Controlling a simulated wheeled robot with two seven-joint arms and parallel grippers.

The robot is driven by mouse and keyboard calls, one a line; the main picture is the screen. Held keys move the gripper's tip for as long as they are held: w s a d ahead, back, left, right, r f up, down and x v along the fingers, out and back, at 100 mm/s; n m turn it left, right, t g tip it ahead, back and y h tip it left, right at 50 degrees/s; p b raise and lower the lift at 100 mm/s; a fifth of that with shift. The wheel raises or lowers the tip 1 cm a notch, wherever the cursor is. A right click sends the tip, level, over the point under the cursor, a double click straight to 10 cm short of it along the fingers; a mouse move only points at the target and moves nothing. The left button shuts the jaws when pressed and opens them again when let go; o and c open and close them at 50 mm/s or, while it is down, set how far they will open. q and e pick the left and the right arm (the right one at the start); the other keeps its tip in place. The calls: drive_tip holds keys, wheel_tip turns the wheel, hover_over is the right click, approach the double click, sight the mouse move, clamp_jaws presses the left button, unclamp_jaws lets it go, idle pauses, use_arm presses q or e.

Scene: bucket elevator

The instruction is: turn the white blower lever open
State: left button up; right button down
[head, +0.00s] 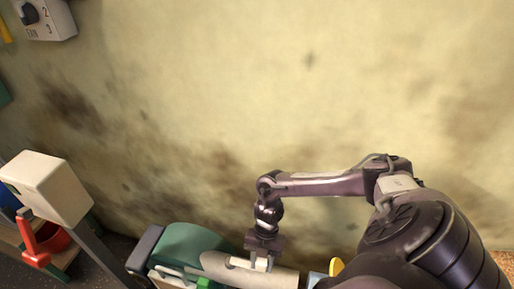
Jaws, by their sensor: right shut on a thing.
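My right gripper (260,262) points down at the bottom middle of the head view, over a pale grey rounded pipe (225,266) beside a green housing (192,242). Its jaws are shut on a small pale part at the pipe, which looks like the white blower lever. The fingers hide most of that part, so I cannot tell how far it is turned. My left gripper is not in view.
A stained wall (300,90) fills the background. At the left stands a white box (48,185) with a red crank (40,240) below it. A dial box (45,15) hangs at the upper left. A yellow part (336,267) is right of the pipe.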

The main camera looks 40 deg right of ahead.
drive_tip(key=shift+d, duration=0.1)
drive_tip(key=c, duration=0.9)
unclamp_jaws()
drive_tip(key=shift+r, duration=0.1)
drive_tip(key=v, duration=0.7)
drive_tip(key=shift+w+d+r, duration=0.1)
drive_tip(key=shift+r, duration=0.2)
